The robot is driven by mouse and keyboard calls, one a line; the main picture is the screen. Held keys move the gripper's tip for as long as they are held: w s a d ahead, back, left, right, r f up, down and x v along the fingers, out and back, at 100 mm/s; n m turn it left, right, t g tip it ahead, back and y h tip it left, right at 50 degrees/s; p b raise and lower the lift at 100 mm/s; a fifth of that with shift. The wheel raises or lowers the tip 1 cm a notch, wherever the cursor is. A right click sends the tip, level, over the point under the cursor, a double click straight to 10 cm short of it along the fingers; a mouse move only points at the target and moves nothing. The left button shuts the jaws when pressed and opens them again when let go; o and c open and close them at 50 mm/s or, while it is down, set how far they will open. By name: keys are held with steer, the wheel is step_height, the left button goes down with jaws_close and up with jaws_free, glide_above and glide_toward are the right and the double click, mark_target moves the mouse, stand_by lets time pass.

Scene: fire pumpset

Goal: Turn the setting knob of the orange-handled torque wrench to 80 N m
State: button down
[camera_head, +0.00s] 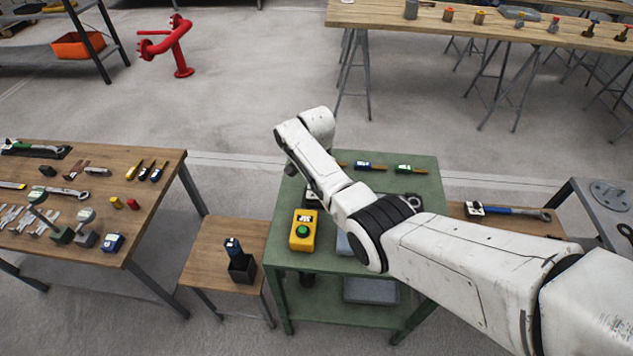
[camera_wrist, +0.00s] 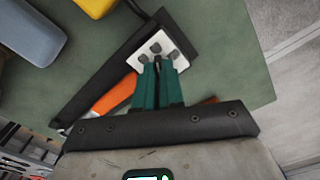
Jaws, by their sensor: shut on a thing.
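In the wrist view the orange handle (camera_wrist: 116,96) of the torque wrench lies along a long black holder (camera_wrist: 108,75) on a green tabletop. A white block (camera_wrist: 157,46) with several dark lobes sits at the holder's upper right end. My gripper (camera_wrist: 160,64) has green fingers close together, with their tips at these lobes. It is shut on what looks like the setting knob, which the fingers largely hide. The scale and its value cannot be read. In the head view my arm hides the gripper and most of the wrench.
A wooden table (camera_head: 150,215) full of tools stands farther left.

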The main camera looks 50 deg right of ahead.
steer(key=c, duration=1.2)
jaws_free()
steer(key=shift+c, duration=0.2)
steer(key=shift+r, duration=0.1)
step_height(320, 180, up, 11)
steer(key=shift+f, duration=0.2)
